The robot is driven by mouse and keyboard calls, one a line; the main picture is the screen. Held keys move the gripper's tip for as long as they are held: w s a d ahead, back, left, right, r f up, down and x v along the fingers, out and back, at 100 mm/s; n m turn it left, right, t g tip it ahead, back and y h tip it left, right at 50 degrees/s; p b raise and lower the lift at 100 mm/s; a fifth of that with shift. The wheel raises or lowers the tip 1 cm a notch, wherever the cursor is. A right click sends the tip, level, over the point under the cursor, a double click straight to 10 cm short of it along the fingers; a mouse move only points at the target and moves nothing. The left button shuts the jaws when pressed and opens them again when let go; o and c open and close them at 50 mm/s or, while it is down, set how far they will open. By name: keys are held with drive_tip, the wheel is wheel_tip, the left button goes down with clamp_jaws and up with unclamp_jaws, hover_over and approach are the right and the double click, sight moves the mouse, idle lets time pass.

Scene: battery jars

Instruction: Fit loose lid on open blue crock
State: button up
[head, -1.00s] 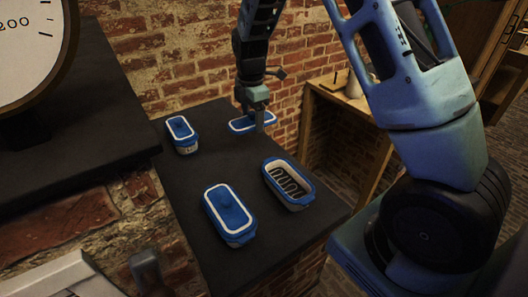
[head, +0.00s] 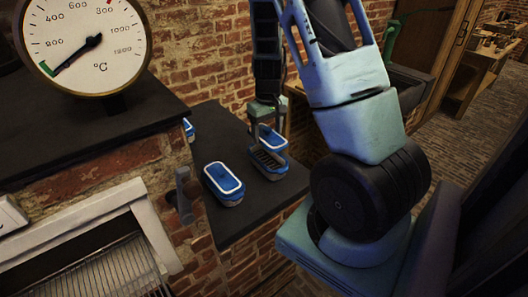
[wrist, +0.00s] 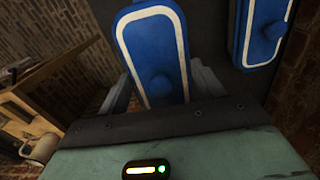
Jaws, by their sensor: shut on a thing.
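My gripper (head: 266,123) is shut on the loose blue lid (head: 273,140), which has a white border. The lid hangs over the back part of the open blue crock (head: 270,172), whose dark inside still shows in front. Whether the lid touches the rim I cannot tell. In the wrist view the lid (wrist: 152,40) lies between my fingers (wrist: 160,90), with a round blue knob on top. The open crock is hidden beneath it there.
A lidded blue crock (head: 223,184) stands left of the open one, near the front of the dark counter (head: 245,220). Another lidded crock (head: 188,127) is partly hidden by the brick furnace at left. A big dial (head: 85,45) stands on the furnace top.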

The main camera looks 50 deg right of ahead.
wheel_tip(320, 180, down, 6)
drive_tip(key=shift+f+p, duration=0.1)
drive_tip(key=shift+p, duration=0.3)
drive_tip(key=shift+f, duration=0.1)
drive_tip(key=shift+f+b, duration=0.5)
drive_tip(key=shift+b, duration=0.1)
drive_tip(key=shift+s, duration=0.1)
drive_tip(key=o, duration=1.1)
drive_tip(key=shift+a+f, duration=0.1)
drive_tip(key=shift+f, duration=0.05)
